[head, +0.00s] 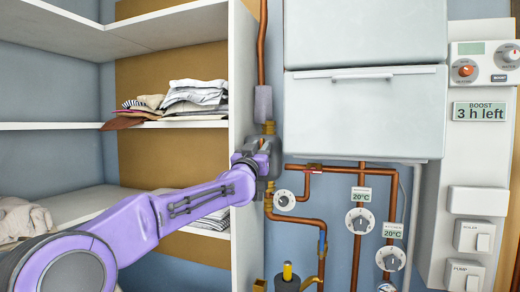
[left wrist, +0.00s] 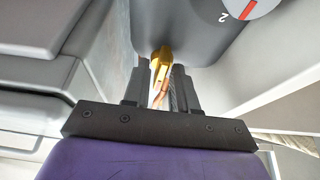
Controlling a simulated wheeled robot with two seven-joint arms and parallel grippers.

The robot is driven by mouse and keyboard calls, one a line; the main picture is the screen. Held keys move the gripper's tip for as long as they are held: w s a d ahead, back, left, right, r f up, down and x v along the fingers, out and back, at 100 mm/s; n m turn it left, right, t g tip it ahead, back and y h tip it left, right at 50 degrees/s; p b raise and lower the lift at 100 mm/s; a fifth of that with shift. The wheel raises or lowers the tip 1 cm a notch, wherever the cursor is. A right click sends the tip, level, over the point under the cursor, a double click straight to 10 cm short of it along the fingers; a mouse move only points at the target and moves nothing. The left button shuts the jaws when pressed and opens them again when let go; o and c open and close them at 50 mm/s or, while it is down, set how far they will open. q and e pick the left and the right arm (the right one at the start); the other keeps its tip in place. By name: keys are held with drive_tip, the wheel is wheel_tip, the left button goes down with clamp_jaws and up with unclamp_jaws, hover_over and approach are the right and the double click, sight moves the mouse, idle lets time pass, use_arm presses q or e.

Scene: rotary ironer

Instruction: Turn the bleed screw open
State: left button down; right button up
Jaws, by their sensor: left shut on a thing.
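My left arm reaches in from the left in the head view, its gripper (head: 263,147) up against the dark grey pump-like body (head: 268,168) on the pipe. In the left wrist view a small brass piece (left wrist: 161,58), which looks like the bleed screw, sticks out of a grey housing (left wrist: 195,28). The left gripper (left wrist: 160,78) is shut on this brass piece between its two dark fingers. In the head view the gripper hides the screw. How far the screw is turned cannot be told. My right gripper is in neither view.
Copper pipes (head: 313,225) with several dials run to the right of the gripper. A white cabinet (head: 365,115) hangs above them. Shelves with folded cloths (head: 193,97) stand left, their side panel (head: 243,60) close to the gripper. A control panel (head: 484,62) is far right.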

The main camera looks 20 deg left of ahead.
use_arm(q)
drive_tip(key=shift+m, duration=0.4)
drive_tip(key=m+h, duration=0.1)
drive_tip(key=m, duration=0.1)
drive_tip(key=m+h+p, duration=0.1)
drive_tip(key=m+h, duration=0.1)
drive_tip(key=m, duration=0.1)
drive_tip(key=shift+r+g, duration=0.15)
drive_tip(key=shift+g, duration=0.15)
drive_tip(key=m+g+h+p, duration=0.1)
drive_tip(key=m+p, duration=0.1)
drive_tip(key=m, duration=0.1)
drive_tip(key=m+g+h+p, duration=0.1)
drive_tip(key=m+p, duration=0.2)
drive_tip(key=m+g+h+p, duration=0.1)
drive_tip(key=m+p, duration=0.1)
drive_tip(key=m, duration=0.2)
drive_tip(key=shift+r, duration=0.1)
drive_tip(key=shift+m+g+h+p, duration=0.4)
drive_tip(key=shift+m+p, duration=0.4)
drive_tip(key=shift+m, duration=0.1)
drive_tip(key=shift+f+m+g+p, duration=0.15)
drive_tip(key=shift+m+g+p, duration=0.3)
drive_tip(key=shift+m, duration=0.7)
drive_tip(key=shift+f+m+g+p, duration=0.1)
drive_tip(key=shift+m+g+p, duration=0.3)
drive_tip(key=shift+m, duration=0.75)
